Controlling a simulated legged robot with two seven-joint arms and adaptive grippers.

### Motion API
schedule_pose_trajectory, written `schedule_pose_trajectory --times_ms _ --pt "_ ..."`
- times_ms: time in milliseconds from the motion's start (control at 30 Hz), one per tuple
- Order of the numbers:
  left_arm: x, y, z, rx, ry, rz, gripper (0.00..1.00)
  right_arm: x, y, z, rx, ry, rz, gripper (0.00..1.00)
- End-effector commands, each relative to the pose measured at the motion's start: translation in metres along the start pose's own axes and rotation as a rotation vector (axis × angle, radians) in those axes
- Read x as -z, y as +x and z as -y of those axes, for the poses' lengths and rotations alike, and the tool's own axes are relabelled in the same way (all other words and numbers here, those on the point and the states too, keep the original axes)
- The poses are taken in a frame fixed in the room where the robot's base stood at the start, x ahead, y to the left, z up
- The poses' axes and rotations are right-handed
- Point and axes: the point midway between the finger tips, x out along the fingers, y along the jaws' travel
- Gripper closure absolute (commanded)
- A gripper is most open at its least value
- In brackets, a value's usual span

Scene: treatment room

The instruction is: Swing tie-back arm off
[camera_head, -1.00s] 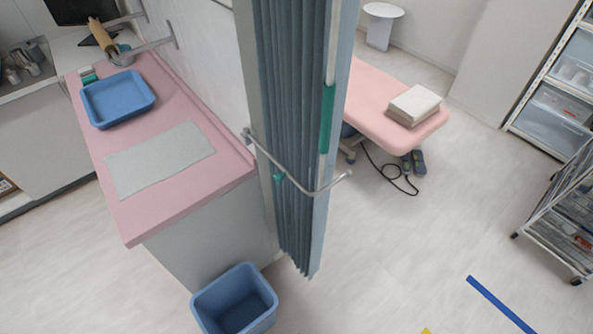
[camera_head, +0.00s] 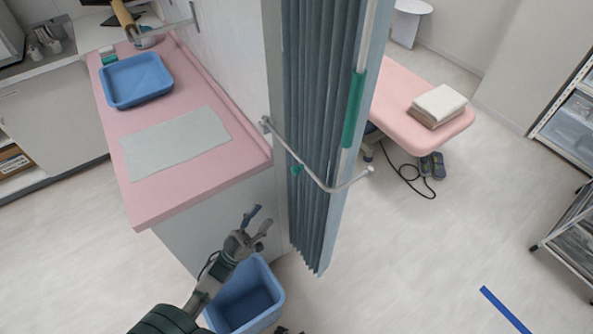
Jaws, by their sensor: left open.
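My left gripper (camera_head: 259,221) is open and empty. It is below and left of the tie-back arm, apart from it, in front of the counter's end and above the blue bin. At the bottom edge a small dark part shows; my right gripper cannot be made out.
A pink counter (camera_head: 160,205) with a blue tray (camera_head: 137,82) and a grey mat stands at left. A blue bin (camera_head: 272,290) stands on the floor below my left gripper. A pink bed (camera_head: 395,88) is behind the curtain.

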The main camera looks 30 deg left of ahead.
Motion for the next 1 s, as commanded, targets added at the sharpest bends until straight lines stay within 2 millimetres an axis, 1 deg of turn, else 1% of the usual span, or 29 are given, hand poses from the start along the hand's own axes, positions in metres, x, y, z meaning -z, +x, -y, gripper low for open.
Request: schedule_pose_trajectory --times_ms 33,100,200,267,367,600,800,900,1000 --pt "0.012 0.003 -0.005 -0.036 -0.003 -0.042 0.50 0.001 -0.001 0.000 0.000 0.000 -0.001 0.60" --pt "0.023 0.007 -0.010 -0.068 -0.008 -0.080 0.50 0.001 -0.003 0.000 -0.001 0.000 -0.001 0.60" --pt "0.029 0.017 -0.013 -0.081 -0.010 -0.097 0.50 0.000 -0.001 -0.001 -0.001 0.000 0.000 0.60" --pt "0.030 0.027 -0.013 -0.081 -0.010 -0.097 0.50 -0.001 0.002 -0.001 0.000 0.000 0.002 0.60" --pt "0.033 0.049 -0.016 -0.082 -0.009 -0.098 0.50 -0.005 0.010 -0.001 0.001 -0.001 0.005 0.60" --pt "0.038 0.107 -0.019 -0.079 -0.009 -0.097 0.50 -0.017 0.030 0.000 0.000 -0.004 0.013 0.60" --pt "0.041 0.148 -0.022 -0.078 -0.009 -0.095 0.50 -0.028 0.044 0.001 0.001 -0.006 0.019 0.60" --pt "0.042 0.163 -0.023 -0.077 -0.009 -0.093 0.50 -0.033 0.050 0.001 0.001 -0.007 0.021 0.60" --pt "0.042 0.172 -0.024 -0.077 -0.010 -0.091 0.50 -0.035 0.053 0.001 0.001 -0.007 0.021 0.60"
